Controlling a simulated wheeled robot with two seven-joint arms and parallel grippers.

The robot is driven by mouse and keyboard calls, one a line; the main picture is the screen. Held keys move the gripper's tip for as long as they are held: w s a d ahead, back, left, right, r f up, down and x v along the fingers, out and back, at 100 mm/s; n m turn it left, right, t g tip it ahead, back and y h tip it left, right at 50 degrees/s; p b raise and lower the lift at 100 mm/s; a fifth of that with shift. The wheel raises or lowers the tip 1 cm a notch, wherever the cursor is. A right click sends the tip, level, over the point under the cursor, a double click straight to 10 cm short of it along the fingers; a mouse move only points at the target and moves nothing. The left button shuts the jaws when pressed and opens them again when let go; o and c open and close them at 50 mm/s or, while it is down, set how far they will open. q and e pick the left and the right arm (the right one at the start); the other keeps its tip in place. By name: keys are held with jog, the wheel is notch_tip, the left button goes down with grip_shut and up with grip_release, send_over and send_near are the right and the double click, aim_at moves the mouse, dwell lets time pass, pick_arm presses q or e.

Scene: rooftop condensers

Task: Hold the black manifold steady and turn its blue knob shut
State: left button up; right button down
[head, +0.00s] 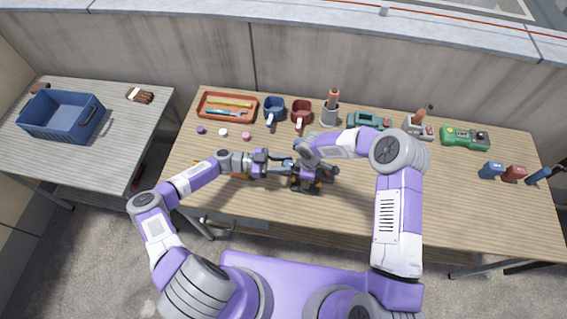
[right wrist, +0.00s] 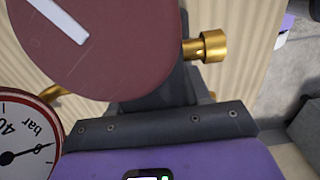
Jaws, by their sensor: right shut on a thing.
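The black manifold (head: 307,184) stands on the wooden bench in the head view, largely covered by my grippers. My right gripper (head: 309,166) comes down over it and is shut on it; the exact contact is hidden. In the right wrist view, a large dark red knob (right wrist: 110,45) with a white bar is close to the camera and covers what lies behind. A brass fitting (right wrist: 206,47) and a round gauge (right wrist: 25,140) show beside it. My left gripper (head: 280,164) is at the manifold's left side, its fingers apart. I cannot make out the blue knob clearly.
A green meter (head: 464,136) is at the right. A blue crate (head: 62,130) is on the side table. The bench's right front is clear.

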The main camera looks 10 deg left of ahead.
pick_arm(q)
jog(key=shift+c, duration=0.9)
jog(key=shift+w+m+g, duration=0.15)
jog(key=shift+m+g, duration=0.45)
jog(key=shift+g, duration=0.35)
jog(key=shift+w+m+g, duration=0.1)
jog(key=shift+m+g, duration=0.5)
jog(key=shift+g, duration=0.35)
jog(key=shift+w+m+g, duration=0.1)
jog(key=shift+m+g, duration=1.1)
jog(key=shift+g, duration=0.5)
jog(key=shift+y, duration=0.3)
jog(key=o, duration=1)
jog(key=shift+o, duration=0.2)
jog(key=v, duration=0.7)
jog(key=shift+a, duration=0.2)
